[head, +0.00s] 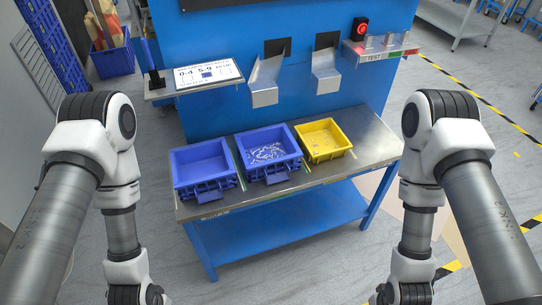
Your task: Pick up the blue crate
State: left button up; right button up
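Two blue crates stand side by side on the metal-topped table. The left blue crate (199,154) looks empty. The middle blue crate (245,172) holds small pale parts. Both have their front walls towards me. My arms come in at the left and right edges, with their lower ends apart from the crates and in front of the table. Both grippers lie below the bottom edge of the picture, so their fingers cannot be seen.
A yellow crate (322,158) stands right of the blue ones on the table (370,145). Two metal chutes (265,95) project from the blue machine above. A screen (208,73) and a red-button shelf (383,54) flank the chutes. Stacked blue crates (60,45) stand far left.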

aim_at(270, 154)
jog(key=i+l+u, duration=0.15)
jog(key=l, duration=0.25)
jog(key=i+l+u, duration=0.15)
jog(key=l, duration=0.3)
jog(key=i+l+u, duration=0.1)
jog(key=l, duration=0.3)
jog(key=i+l+u, duration=0.15)
jog(key=l, duration=0.35)
jog(key=i+l+u, duration=0.15)
jog(key=l, duration=0.3)
